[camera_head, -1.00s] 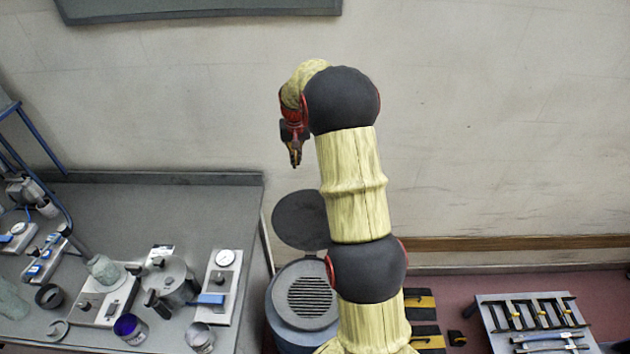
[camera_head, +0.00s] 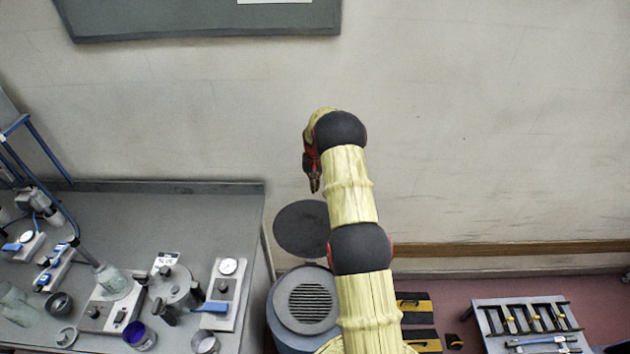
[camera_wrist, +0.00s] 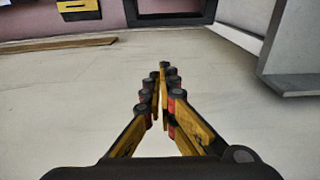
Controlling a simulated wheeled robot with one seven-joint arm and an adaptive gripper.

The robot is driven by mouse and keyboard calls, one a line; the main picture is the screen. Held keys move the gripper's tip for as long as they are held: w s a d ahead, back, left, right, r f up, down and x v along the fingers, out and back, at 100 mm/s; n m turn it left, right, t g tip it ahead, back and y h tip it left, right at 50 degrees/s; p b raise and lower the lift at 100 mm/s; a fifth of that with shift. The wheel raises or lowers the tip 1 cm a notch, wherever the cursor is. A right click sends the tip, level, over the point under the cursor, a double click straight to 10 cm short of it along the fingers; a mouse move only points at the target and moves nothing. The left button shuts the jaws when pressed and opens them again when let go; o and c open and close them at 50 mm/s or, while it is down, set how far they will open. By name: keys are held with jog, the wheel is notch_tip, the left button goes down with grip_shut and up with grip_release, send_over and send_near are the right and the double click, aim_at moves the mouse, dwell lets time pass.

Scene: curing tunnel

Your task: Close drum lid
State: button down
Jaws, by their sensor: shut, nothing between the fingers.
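The drum (camera_head: 290,339) is a blue-grey round body with a dark slatted grate on top, beside the bench's right end. Its lid (camera_head: 299,230) is a flat dark disc, raised open behind the drum near the wall. My arm hides part of the drum's right side and the lid's right edge. My gripper (camera_head: 314,189) shows small, pointing down just above the lid's top edge in the picture; I cannot tell how far apart they are in depth. In the wrist view my gripper (camera_wrist: 162,72) has its fingertips together, with nothing between them. Neither drum nor lid is clear there.
A grey bench (camera_head: 205,215) fills the left, with a lidded metal pot (camera_head: 174,287), gauges and jars near its front. A wooden rail (camera_head: 500,248) runs along the wall. A tool rack (camera_head: 530,320) stands at lower right. The wall above the lid is bare.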

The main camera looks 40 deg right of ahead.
jog(key=s+a+f, duration=0.1)
jog(key=s+a+f+p, duration=0.1)
jog(key=shift+s+a+f, duration=0.2)
jog(key=shift+s+f, duration=0.1)
jog(key=shift+f, duration=0.05)
dwell(0.6)
